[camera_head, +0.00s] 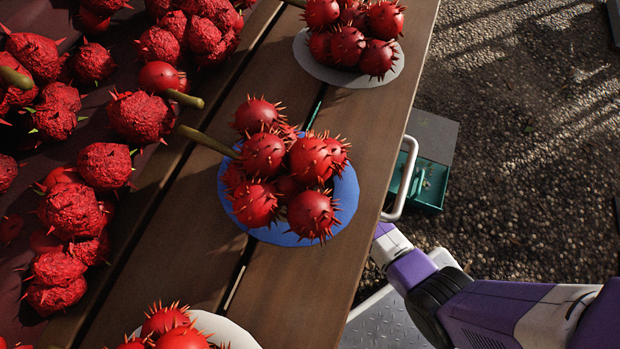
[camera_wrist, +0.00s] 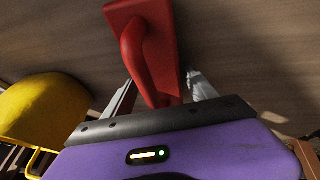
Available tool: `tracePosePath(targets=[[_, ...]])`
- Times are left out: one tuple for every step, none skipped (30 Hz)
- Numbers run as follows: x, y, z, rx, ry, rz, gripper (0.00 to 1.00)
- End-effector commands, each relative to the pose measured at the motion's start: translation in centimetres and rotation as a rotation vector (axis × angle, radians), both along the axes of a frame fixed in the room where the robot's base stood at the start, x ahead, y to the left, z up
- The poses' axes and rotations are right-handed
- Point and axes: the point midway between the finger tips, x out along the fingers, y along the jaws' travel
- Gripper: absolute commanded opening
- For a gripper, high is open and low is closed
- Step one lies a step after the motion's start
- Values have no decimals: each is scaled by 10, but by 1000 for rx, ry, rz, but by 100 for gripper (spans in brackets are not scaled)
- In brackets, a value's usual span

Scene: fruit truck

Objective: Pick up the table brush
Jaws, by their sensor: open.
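In the wrist view a red brush (camera_wrist: 143,45), with a flat back and a raised curved handle, lies against a brown wooden surface. Its bristles do not show. My gripper (camera_wrist: 160,84) is open, with one grey finger on each side of the handle's near end. The handle lies between the fingers, and I cannot tell whether either finger touches it. In the camera_head view my purple and white arm reaches beside the wooden table's right edge. My gripper and the brush are hidden there.
A yellow rounded object (camera_wrist: 45,108) stands left of my gripper. Spiky red fruits sit on a blue round mat (camera_head: 344,200) and a grey round mat (camera_head: 312,66) on the wooden table (camera_head: 290,285). A green box (camera_head: 430,185) and white rail (camera_head: 409,170) are beside the table edge.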

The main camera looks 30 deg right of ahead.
Motion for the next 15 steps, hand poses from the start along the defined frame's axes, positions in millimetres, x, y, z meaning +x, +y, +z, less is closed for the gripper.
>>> tracePosePath(targets=[[0,0,-1,0,0,0,66],[0,0,0,0,0,0,66],[0,0,0,0,0,0,66],[0,0,0,0,0,0,66],[0,0,0,0,0,0,66],[0,0,0,0,0,0,66],[0,0,0,0,0,0,61],[0,0,0,0,0,0,55],[0,0,0,0,0,0,47],[0,0,0,0,0,0,41],[0,0,0,0,0,0,35],[0,0,0,0,0,0,27],[0,0,0,0,0,0,21],[0,0,0,0,0,0,15],[0,0,0,0,0,0,9]])
